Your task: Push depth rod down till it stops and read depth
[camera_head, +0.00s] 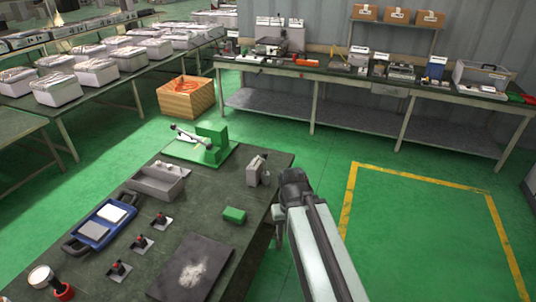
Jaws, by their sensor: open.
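A small upright grey block-shaped device (257,173) with a dark slanted part on top stands near the right edge of the dark workbench (200,213). It may carry the depth rod, but the rod and any depth scale are too small to make out. My gripper (279,220) is at the bench's right edge, below the dark joint of my arm, to the right of and nearer than the grey device. It is open and apart from the device. Its fingertips are partly hidden by my arm.
Green floor to the right, with a yellow outline (420,169), is clear.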

